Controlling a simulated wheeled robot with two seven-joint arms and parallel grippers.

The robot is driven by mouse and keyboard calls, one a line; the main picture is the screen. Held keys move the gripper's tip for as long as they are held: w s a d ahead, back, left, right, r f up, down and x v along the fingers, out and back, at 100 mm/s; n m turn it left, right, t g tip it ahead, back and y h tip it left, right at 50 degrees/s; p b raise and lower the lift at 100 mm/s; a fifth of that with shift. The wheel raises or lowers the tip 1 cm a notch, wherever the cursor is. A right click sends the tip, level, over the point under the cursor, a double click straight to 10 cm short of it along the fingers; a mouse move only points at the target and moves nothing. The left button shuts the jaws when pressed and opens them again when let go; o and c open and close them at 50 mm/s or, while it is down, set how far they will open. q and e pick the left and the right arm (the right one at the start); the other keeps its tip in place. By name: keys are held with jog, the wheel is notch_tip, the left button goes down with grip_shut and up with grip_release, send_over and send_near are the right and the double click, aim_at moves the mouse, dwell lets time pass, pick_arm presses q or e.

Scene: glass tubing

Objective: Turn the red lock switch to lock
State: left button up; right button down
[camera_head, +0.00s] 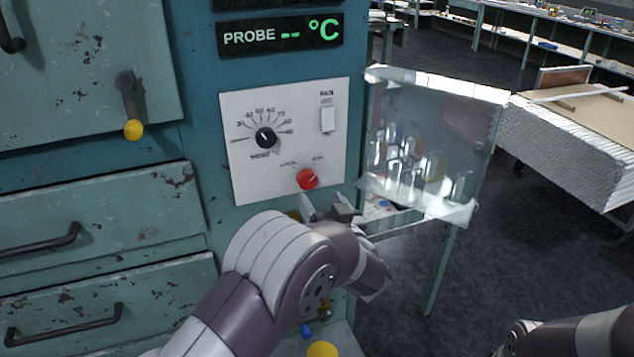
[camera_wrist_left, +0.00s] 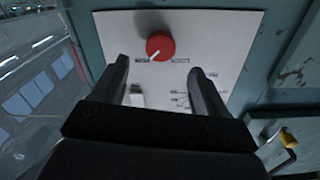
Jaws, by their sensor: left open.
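The red lock switch (camera_head: 307,179) is a round red knob low on a white control panel (camera_head: 246,183). Its pale pointer mark is turned up and right in the head view, toward the right-hand of two small labels. The labels are too small to read surely. My left gripper (camera_head: 327,206) is just below the knob, with its fingers open and apart. In the left wrist view, which shows the panel upside down, the knob (camera_wrist_left: 160,46) lies between and just beyond the fingertips (camera_wrist_left: 159,66). No finger visibly touches it. My right gripper is not in view.
A black dial (camera_head: 265,137) and a white rocker switch (camera_head: 327,119) share the panel. A clear door (camera_head: 468,120) stands open right of it, close to my left wrist. A yellow-tipped handle (camera_head: 133,129) and drawers (camera_head: 95,235) are at left.

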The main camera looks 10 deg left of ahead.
aim_at(309, 182)
pick_arm(q)
jog(key=x, duration=0.6)
jog(key=shift+w+a+p, duration=0.25)
jog(key=shift+a+p, duration=0.05)
jog(key=shift+p, duration=0.05)
jog(key=shift+w+a, duration=0.1)
jog(key=shift+w, duration=0.2)
jog(key=c, duration=1.1)
